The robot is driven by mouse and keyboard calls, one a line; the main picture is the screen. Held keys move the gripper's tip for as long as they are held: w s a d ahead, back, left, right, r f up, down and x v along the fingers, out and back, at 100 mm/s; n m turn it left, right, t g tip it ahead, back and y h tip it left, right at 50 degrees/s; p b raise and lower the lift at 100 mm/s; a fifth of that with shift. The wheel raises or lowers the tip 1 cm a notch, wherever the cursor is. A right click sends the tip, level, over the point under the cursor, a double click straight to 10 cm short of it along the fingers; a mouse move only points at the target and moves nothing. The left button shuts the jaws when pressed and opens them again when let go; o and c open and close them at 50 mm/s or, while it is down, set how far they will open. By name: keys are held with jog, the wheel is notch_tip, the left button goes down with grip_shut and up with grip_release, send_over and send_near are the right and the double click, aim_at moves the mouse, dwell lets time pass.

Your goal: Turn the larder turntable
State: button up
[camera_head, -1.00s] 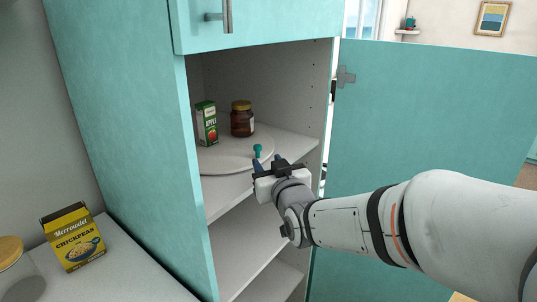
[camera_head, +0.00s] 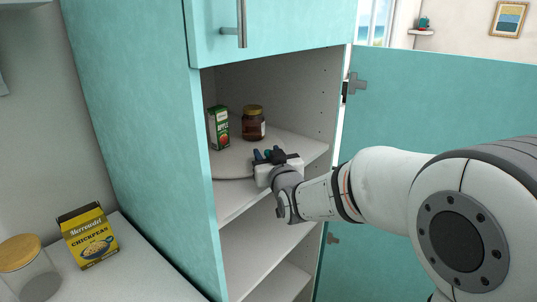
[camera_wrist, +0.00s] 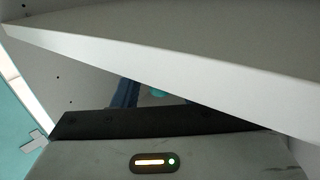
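The larder turntable (camera_head: 238,163) is a round white disc on a shelf inside the open teal larder. A green apple carton (camera_head: 219,128) and a brown jar with a yellow lid (camera_head: 254,123) stand upright on it. A small teal peg (camera_head: 268,153) rises near its front rim. My gripper (camera_head: 268,155) is at that rim, its dark blue fingers apart on either side of the peg.
The larder's teal door (camera_head: 450,100) stands open at the right, beside my arm. Lower shelves (camera_head: 262,238) are empty where visible. A pale slab edge (camera_wrist: 190,75) crosses the wrist view.

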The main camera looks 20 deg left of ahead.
jog(key=shift+c, duration=0.6)
grip_shut()
